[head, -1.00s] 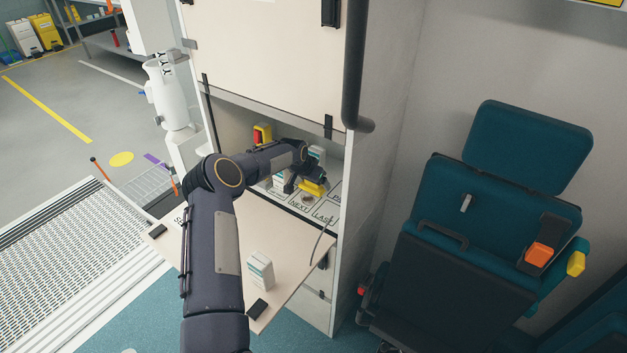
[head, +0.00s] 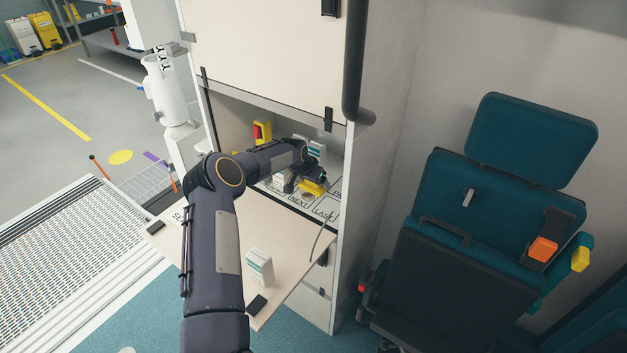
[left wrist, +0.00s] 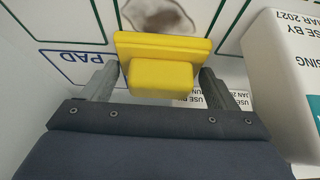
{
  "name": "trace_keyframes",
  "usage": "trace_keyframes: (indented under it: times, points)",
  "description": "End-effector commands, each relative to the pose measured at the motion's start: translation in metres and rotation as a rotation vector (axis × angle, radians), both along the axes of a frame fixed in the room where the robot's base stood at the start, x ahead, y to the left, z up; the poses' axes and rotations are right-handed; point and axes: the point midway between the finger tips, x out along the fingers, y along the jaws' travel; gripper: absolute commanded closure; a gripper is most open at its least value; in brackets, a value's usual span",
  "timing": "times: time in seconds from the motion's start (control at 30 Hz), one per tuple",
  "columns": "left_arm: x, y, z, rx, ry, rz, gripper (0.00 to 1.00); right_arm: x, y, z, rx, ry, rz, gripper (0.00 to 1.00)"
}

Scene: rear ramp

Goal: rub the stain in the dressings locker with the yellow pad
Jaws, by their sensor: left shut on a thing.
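My left gripper (left wrist: 157,82) is shut on the yellow pad (left wrist: 158,50) by its narrower block. The pad also shows in the head view (head: 313,187), inside the open dressings locker (head: 220,122), low over its floor. The stain (left wrist: 158,14) is a brownish ring on the white locker floor, just beyond the pad at the top of the left wrist view. The pad hides part of it. Whether the pad touches the floor I cannot tell. A marked outline labelled PAD (left wrist: 75,62) lies left of the gripper. My right gripper is not in view.
A white dressing carton (left wrist: 285,70) stands close right of the gripper. A yellow and red item (head: 262,131) is at the back of the locker. Another carton (head: 259,266) stands on the lowered flap (head: 215,235). A dark rail (head: 352,70) runs down the cabinet's edge.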

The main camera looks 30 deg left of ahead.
Motion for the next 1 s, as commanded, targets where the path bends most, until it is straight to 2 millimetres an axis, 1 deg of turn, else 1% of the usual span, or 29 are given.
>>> trace_keyframes:
  times: [0.1, 0.4, 0.67, 1.0]
  points:
    - [-0.005, 0.001, 0.001, 0.001, 0.0, 0.0, 0.37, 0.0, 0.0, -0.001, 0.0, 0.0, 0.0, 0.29]
    - [-0.031, 0.003, 0.0, 0.001, 0.001, -0.001, 0.37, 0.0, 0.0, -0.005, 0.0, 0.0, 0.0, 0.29]
    - [-0.04, 0.004, 0.0, 0.001, 0.0, 0.0, 0.37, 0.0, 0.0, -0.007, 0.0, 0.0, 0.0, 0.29]
    - [-0.068, 0.006, -0.003, 0.0, 0.002, 0.001, 0.37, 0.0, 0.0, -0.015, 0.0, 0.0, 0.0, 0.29]
